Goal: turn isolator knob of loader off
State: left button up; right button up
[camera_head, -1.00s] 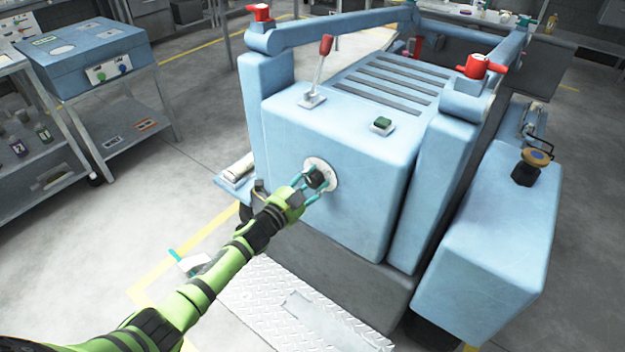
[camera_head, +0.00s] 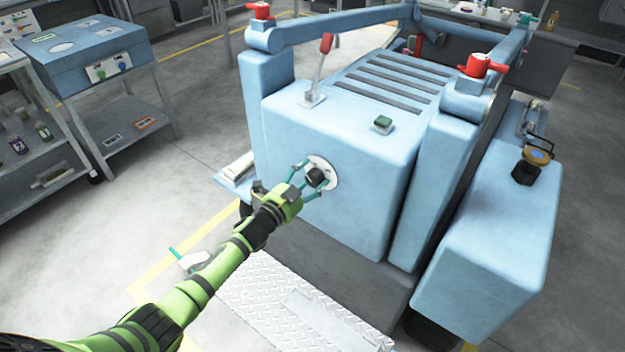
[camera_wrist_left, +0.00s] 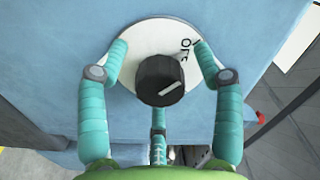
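The black isolator knob (camera_head: 316,177) sits on a round white plate (camera_head: 331,172) on the front of the light-blue loader (camera_head: 325,145). In the left wrist view the knob (camera_wrist_left: 160,80) has a short pale mark on its face. The lettering "OFF" shows on the plate (camera_wrist_left: 150,32) above and right of it. My left gripper (camera_head: 312,174) is open in front of the knob. In the left wrist view two teal fingers stand to its left and right with gaps, and a third shows below it. Whether the third touches the knob I cannot tell. My right gripper is not in view.
A red-handled lever (camera_head: 320,68) and a green button (camera_head: 382,123) are on the loader's top. Red valve handles (camera_head: 478,66) top its posts. A metal tread plate (camera_head: 290,308) lies below. A blue box on a cart (camera_head: 85,55) stands at left.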

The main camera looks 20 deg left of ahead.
pick_arm(q)
jog(key=shift+s+d, duration=0.1)
jog(key=shift+s+f, duration=0.15)
jog(key=shift+s, duration=0.35)
jog(key=v, duration=1.1)
jog(key=shift+a, duration=0.3)
jog(key=shift+w, duration=0.15)
